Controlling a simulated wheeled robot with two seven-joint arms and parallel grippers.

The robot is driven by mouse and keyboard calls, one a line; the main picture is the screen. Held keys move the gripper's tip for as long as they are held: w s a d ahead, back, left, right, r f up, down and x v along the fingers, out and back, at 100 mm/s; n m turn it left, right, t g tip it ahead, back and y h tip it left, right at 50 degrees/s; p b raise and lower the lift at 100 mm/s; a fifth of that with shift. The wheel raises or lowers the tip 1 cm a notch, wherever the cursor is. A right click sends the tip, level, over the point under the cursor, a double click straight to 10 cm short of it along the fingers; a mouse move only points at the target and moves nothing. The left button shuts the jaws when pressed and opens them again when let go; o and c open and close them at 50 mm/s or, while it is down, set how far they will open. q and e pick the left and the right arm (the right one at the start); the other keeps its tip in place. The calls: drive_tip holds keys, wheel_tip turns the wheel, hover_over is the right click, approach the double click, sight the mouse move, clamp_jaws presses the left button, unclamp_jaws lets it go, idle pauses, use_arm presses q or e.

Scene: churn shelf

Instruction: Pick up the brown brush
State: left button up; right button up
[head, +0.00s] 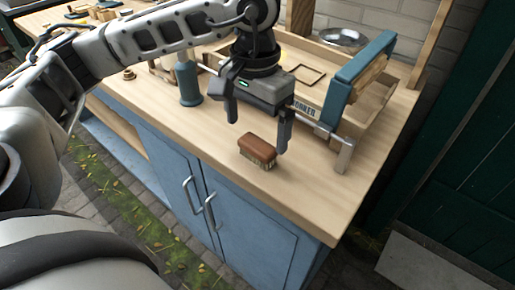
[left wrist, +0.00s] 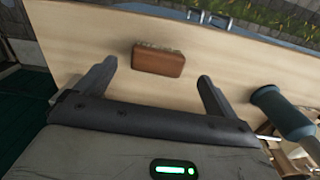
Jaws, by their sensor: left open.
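The brown brush (head: 257,150) lies on the wooden worktop near its front edge, with its brown back up and pale bristles down. In the left wrist view the brush (left wrist: 158,60) lies beyond and between the open fingers. My left gripper (head: 258,130) is open and empty above the worktop, pointing down, just behind the brush in the head view. It also shows in the left wrist view (left wrist: 155,85). The fingers look apart from the brush. My right gripper is not in view.
A blue-handled tool (head: 187,82) stands left of my gripper. A blue and wooden vise (head: 350,85) with metal bars stands at right. A metal bowl (head: 343,38) is at the back. Blue cabinet doors (head: 235,220) are below the worktop (head: 310,205), whose front right is clear.

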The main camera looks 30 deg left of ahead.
sight(256, 145)
use_arm(q)
drive_tip(key=f, duration=0.5)
drive_tip(key=shift+s+d, duration=0.1)
drive_tip(key=shift+s, duration=0.15)
drive_tip(key=c, duration=1.1)
drive_tip(key=shift+o, duration=0.2)
drive_tip(key=shift+r, duration=0.15)
drive_tip(key=shift+r, duration=0.25)
wheel_tip(256, 145, up, 2)
drive_tip(key=shift+r, duration=0.1)
drive_tip(key=s+a+r+b, duration=0.1)
drive_tip(key=s+a+r, duration=0.7)
drive_tip(key=s+r, duration=0.2)
drive_tip(key=shift+s, duration=0.7)
drive_tip(key=shift+a, duration=0.1)
